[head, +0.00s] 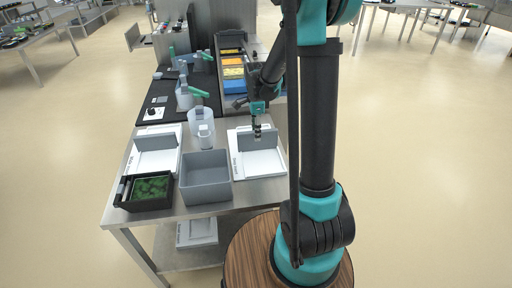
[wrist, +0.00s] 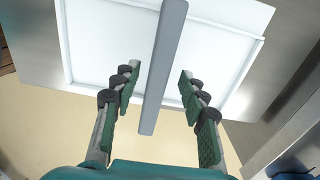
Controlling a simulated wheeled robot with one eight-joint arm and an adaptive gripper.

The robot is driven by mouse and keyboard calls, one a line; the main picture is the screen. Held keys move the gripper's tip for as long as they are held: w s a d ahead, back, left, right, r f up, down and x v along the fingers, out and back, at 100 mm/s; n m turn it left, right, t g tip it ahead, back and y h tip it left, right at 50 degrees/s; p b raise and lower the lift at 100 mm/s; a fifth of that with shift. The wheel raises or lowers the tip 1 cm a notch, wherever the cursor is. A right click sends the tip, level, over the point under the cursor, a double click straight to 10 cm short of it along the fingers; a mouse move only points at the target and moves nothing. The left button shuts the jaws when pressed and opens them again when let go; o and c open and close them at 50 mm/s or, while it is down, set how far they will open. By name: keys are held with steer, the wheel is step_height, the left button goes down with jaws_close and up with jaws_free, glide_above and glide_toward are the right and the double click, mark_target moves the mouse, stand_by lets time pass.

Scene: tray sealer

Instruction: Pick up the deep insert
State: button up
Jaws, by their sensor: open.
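A grey upright plate, which I take to be the deep insert (head: 258,143), stands on a white base (head: 262,170) at the right of the steel table. Lettering on that base is too small to read. My gripper (head: 257,133) is over the plate, pointing down. In the wrist view the plate shows as a narrow grey bar (wrist: 161,75) running between the two open green-padded fingers (wrist: 160,112). A gap shows on each side of it, so neither finger appears to touch it. How deep the fingers reach beside the plate is hard to tell.
A similar white base (head: 150,165) with a grey plate is at the left. A grey open bin (head: 205,180) stands between them. A black tray with green contents (head: 150,190) is front left. Clear jugs (head: 201,122) stand behind the bin, and colourful compartments (head: 232,65) are at the back.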

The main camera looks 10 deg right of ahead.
mark_target(256, 149)
steer(key=shift+s+a+f, duration=0.1)
steer(key=shift+s+f, duration=0.05)
steer(key=shift+f, duration=2.55)
jaws_close()
